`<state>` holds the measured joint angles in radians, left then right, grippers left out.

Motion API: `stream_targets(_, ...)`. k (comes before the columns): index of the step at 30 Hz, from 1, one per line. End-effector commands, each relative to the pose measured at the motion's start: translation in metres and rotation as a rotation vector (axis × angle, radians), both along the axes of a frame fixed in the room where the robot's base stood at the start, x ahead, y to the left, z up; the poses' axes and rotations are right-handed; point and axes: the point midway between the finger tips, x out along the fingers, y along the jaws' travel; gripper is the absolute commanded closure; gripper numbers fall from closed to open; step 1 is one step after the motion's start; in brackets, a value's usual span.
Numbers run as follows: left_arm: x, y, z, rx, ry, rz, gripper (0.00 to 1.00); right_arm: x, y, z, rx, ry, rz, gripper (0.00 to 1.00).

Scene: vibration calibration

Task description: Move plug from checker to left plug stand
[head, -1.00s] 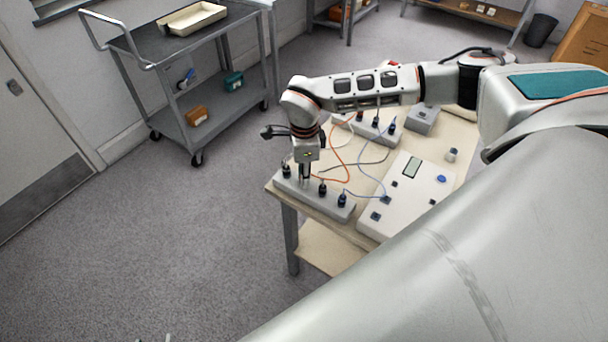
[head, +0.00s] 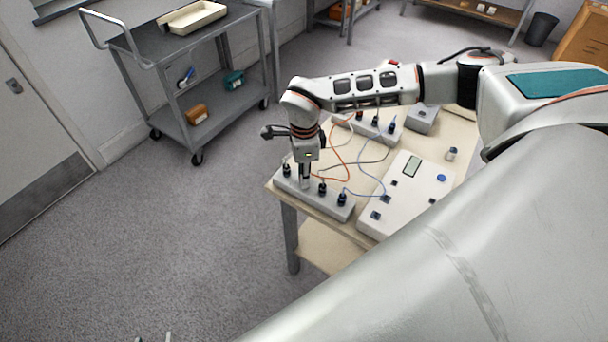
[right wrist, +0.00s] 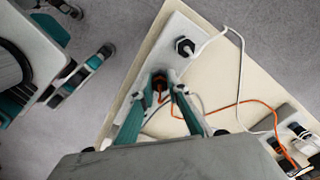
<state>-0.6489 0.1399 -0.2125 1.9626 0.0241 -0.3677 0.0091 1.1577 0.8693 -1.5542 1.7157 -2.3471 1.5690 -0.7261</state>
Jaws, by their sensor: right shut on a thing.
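My right gripper (head: 305,186) points down at the grey left plug stand (head: 332,206) on the table's near left corner. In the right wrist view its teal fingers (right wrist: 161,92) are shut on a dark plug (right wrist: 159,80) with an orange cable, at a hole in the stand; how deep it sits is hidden. Other black plugs (head: 286,171), (head: 322,188) and (head: 342,199) stand in this strip. The white checker (head: 405,205) with a small screen lies to its right. Only fingertips of my left gripper (head: 154,338) show at the bottom edge, apart and empty.
A second grey plug stand (head: 366,130) with several plugs is at the table's back, beside a small grey box (head: 421,119). Loose cables (head: 343,165) cross the tabletop between the stands and checker. A grey cart (head: 185,45) stands at the back left; the floor between is clear.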

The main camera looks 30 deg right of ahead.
Motion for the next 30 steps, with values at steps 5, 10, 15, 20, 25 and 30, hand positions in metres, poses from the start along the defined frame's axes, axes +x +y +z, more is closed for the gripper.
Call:
stream_targets(5,0.0001,-0.0001,0.0015,0.0,0.0,0.0,0.6,-0.0002,0.0001,-0.002,0.0,0.0,0.0,1.0)
stream_targets(10,0.0,-0.0001,0.001,0.0,0.0,0.0,0.6,-0.0006,0.0001,-0.003,-0.001,0.001,0.001,1.0)
stream_targets(15,0.0,-0.0001,0.0008,0.0,0.0,0.0,0.6,-0.0009,0.0001,-0.0035,-0.001,0.003,0.002,0.65)
stream_targets(20,0.0,-0.0001,0.0008,0.0,0.0,0.0,0.6,-0.0005,0.0,-0.0027,-0.001,0.001,0.001,0.65)
stream_targets(25,0.0,-0.0001,0.0012,0.0,0.0,0.0,0.6,-0.0003,-0.0001,-0.0018,-0.001,0.001,0.0,0.65)
stream_targets(30,0.0001,-0.0001,0.0055,0.0,0.001,0.0,0.6,0.0001,0.0,0.0038,0.0,0.0,0.0,0.65)
